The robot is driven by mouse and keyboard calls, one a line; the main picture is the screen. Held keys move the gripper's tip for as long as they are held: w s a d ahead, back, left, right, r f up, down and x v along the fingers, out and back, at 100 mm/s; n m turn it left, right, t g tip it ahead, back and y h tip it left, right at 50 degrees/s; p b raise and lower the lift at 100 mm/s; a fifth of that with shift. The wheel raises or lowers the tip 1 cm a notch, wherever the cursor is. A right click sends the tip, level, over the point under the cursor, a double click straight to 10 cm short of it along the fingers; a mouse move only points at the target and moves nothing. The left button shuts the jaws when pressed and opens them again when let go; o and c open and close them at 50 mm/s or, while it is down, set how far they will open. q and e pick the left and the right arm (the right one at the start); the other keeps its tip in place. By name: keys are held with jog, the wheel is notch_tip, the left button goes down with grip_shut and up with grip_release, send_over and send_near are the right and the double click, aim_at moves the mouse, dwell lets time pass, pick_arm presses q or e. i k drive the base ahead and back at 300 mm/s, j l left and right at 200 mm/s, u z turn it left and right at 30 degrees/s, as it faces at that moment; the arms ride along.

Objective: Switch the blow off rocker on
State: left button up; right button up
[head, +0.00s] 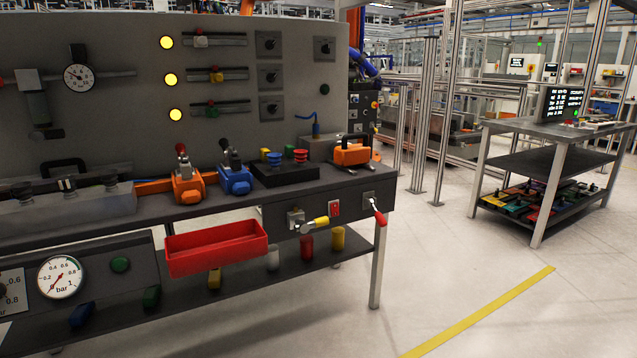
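A small red rocker-like switch (335,208) sits on the front panel of the dark workbench, near its right end. Its label is too small to read, so I cannot tell whether it is the blow off rocker or which way it is set. To its left is a valve with a yellow lever handle (315,224) pointing right. To its right a plate carries a lever with a red handle (378,213) pointing down and right. Neither of my grippers is in view.
A red open bin (217,247) hangs on the bench front left of the switch. Orange (187,187) and blue (234,180) units stand on the bench top. A grey leg (378,268) supports the right end. The floor (460,275) to the right is clear.

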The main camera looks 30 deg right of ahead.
aim_at(334, 208)
jog(key=i+l, duration=0.25)
jog(key=i, duration=0.15)
jog(key=i+l, duration=0.25)
jog(key=i, duration=0.15)
jog(key=i+l+z, duration=0.1)
jog(key=i+l, duration=0.15)
jog(key=i, duration=0.2)
jog(key=i+l, duration=0.2)
jog(key=i, duration=0.2)
